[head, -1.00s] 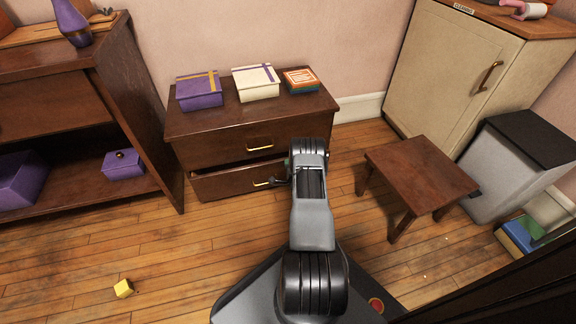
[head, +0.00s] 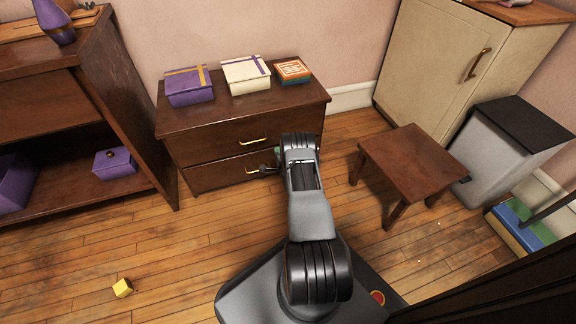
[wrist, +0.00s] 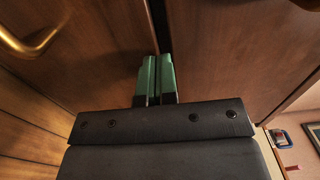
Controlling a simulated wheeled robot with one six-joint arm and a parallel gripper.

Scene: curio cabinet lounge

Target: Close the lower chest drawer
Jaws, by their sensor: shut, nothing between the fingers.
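The lower chest drawer (head: 212,177) is a dark brown front with a brass handle (head: 252,170). In the head view it looks flush or nearly flush with the upper drawer (head: 212,146); no open inside shows. The brass handle (wrist: 32,38) shows at the upper left there. I cannot tell whether the fingertips touch.
Purple (head: 190,87), cream (head: 246,76) and orange-topped (head: 293,72) boxes stand on the chest (head: 235,108). A low stool (head: 413,160) is right of my arm. A shelf unit (head: 125,95) stands left. A yellow cube (head: 122,288) lies on open floor.

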